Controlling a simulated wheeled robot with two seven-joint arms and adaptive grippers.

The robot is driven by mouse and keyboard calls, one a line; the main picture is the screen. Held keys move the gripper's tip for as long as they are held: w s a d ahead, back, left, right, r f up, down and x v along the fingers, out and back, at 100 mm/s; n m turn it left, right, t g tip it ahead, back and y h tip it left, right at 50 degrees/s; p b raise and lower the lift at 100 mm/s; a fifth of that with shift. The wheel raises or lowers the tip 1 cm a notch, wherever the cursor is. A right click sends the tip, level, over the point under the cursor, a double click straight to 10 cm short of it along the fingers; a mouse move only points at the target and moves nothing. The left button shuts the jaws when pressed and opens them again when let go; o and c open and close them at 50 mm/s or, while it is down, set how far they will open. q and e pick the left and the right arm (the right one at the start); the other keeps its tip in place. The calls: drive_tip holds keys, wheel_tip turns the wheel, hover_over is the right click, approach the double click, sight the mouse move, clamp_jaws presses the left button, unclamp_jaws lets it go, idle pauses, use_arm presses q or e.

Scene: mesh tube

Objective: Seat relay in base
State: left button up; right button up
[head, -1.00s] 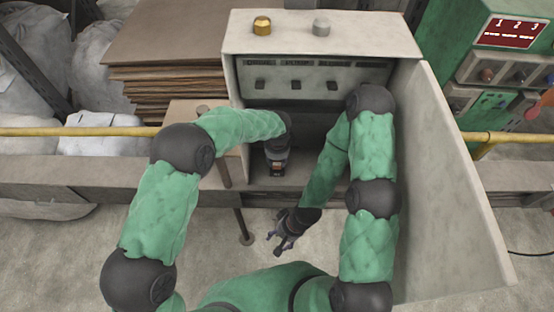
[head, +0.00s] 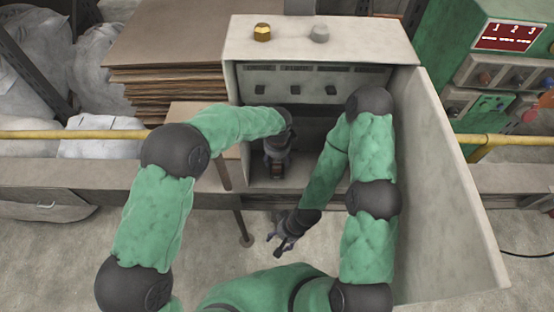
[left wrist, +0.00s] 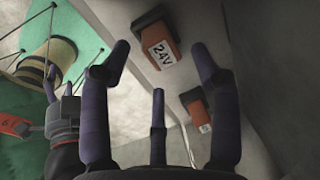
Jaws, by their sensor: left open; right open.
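My left gripper (head: 278,172) is open inside the grey cabinet (head: 318,40), low near its floor. In the left wrist view its fingers (left wrist: 158,62) are spread, with nothing gripped between them. An orange relay with a dark end and a white "24V" label (left wrist: 160,52) shows beyond the fingertips, on a grey surface. A second orange block with a dark end (left wrist: 197,108) lies further right, partly behind a finger. My right gripper (head: 284,240) is open and empty in front of the cabinet. It also shows in the left wrist view (left wrist: 62,112). I cannot make out the base clearly.
Several small black fittings (head: 295,90) line the cabinet's upper back panel. A gold knob (head: 262,32) and a grey knob (head: 319,33) stand on top. Stacked boards (head: 160,85) and a yellow rail (head: 70,134) are left.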

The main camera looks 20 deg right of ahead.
use_arm(q)
drive_tip(key=r, duration=0.3)
drive_tip(key=shift+s+a+r+p, duration=0.1)
drive_tip(key=shift+s+r+p, duration=0.15)
drive_tip(key=shift+r+p, duration=0.15)
drive_tip(key=shift+f, duration=0.1)
